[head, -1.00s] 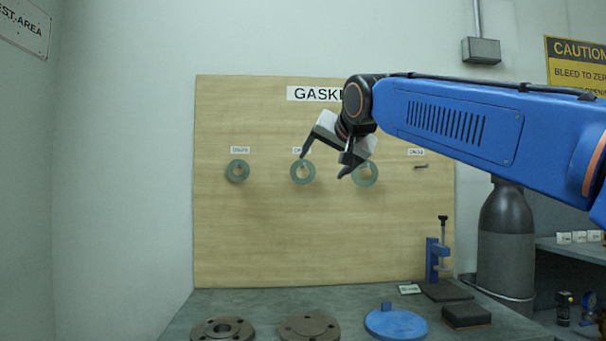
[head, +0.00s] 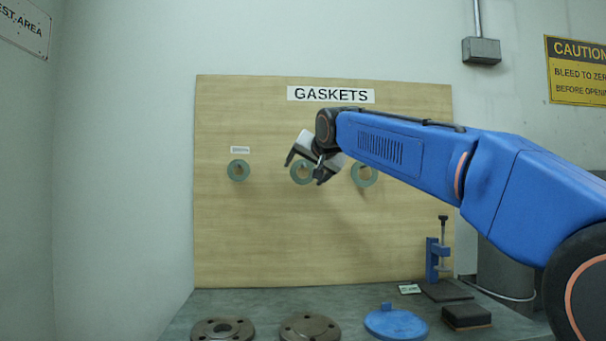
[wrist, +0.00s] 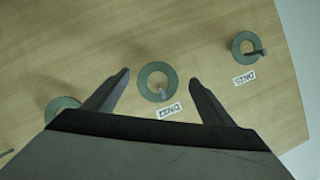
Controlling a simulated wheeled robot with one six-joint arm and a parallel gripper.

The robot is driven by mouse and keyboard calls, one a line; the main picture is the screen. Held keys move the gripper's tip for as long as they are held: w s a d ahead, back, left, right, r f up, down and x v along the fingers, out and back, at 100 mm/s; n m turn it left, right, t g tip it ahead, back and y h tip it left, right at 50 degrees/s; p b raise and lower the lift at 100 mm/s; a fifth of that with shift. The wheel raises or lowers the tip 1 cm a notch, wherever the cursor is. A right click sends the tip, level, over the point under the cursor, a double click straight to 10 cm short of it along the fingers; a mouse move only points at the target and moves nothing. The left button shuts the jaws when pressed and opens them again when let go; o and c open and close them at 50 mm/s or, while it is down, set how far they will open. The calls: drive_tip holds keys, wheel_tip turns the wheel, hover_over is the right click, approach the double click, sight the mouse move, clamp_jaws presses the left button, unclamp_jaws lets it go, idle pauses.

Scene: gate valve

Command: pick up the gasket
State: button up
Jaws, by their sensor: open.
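Three green ring gaskets hang on pegs on a wooden board. In the head view they are the left gasket (head: 238,170), the middle gasket (head: 299,176), partly hidden by my gripper, and the right gasket (head: 364,174). My gripper (head: 303,172) is open and empty, in front of the middle gasket. In the wrist view, the middle gasket (wrist: 157,72) with its peg and label shows between the two spread fingers of my gripper (wrist: 158,80). The left gasket (wrist: 246,45) is at upper right there, and another gasket (wrist: 62,109) is partly hidden at left.
The wooden board (head: 270,245) stands behind a grey bench (head: 270,300). On the bench are two brown flanges (head: 223,329), (head: 309,328), a blue disc (head: 395,323), a blue clamp (head: 433,260) and a dark block (head: 466,316). The air before the board's left part is clear.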

sight(294, 167)
drive_tip(key=shift+x, duration=2.7)
drive_tip(key=shift+d+r, duration=0.1)
drive_tip(key=shift+r, duration=0.05)
drive_tip(key=c, duration=1.1)
